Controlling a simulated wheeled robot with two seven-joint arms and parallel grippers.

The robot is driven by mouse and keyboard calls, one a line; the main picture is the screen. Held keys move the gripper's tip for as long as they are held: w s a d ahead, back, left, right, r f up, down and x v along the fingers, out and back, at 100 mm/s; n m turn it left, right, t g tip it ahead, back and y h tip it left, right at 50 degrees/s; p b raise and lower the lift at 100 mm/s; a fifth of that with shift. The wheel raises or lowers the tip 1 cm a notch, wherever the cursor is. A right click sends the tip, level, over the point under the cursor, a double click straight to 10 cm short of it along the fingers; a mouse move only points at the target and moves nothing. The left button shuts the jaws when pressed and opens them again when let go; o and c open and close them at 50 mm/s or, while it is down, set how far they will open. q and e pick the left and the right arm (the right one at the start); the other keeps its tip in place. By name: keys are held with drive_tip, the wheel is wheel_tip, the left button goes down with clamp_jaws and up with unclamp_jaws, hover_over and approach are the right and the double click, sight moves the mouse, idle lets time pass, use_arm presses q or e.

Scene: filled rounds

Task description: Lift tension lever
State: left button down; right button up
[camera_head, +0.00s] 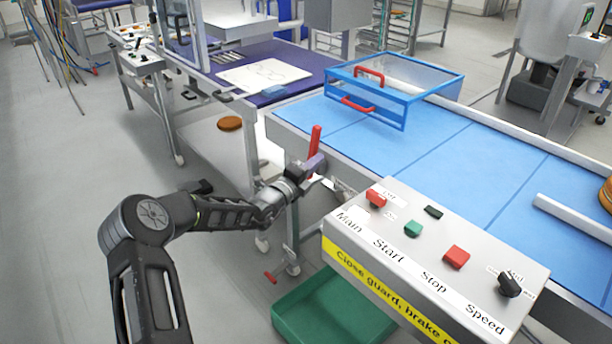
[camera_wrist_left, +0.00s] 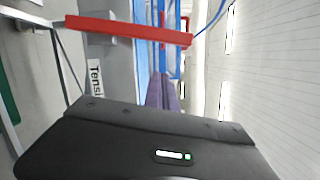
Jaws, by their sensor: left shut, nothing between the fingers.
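The red tension lever (camera_head: 315,140) stands upright at the near left end of the blue conveyor in the head view. In the left wrist view the red lever (camera_wrist_left: 130,30) lies across the upper part of the picture, beyond the fingers, near a label (camera_wrist_left: 95,80) of which "Tens" is readable. My left gripper (camera_head: 317,165) is shut and empty, close by the lower part of the lever. My right gripper is not in view.
A control panel (camera_head: 430,260) with red, green and black controls stands right of my left gripper. A blue-framed guard (camera_head: 405,85) sits over the conveyor (camera_head: 460,150). A green bin (camera_head: 330,310) and a small red handle (camera_head: 271,277) are below. The floor at left is clear.

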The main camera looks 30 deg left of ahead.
use_arm(q)
drive_tip(key=s, duration=0.6)
drive_tip(key=shift+a, duration=0.15)
